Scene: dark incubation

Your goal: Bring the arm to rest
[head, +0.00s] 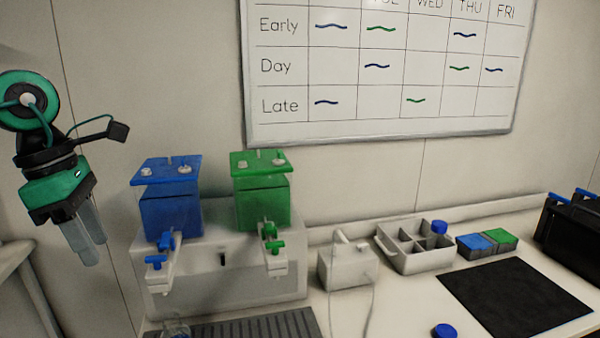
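My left arm comes in at the left edge. Its green and black gripper (86,240) hangs in the air with its grey fingers pointing down, left of the blue dispenser tank. The two fingers overlap in this view, so I cannot tell whether there is a gap between them. I see nothing hanging from them. The gripper appears clear of the bench and the dispenser. My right arm and gripper are not in view.
A white dispenser (225,284) carries a blue tank (170,210) and a green tank (263,205) with taps. Rightward stand a small white device (345,268), a divided tray (420,262), blue and green boxes (487,243), and a black mat (515,300). A blue cap (445,331) lies in front.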

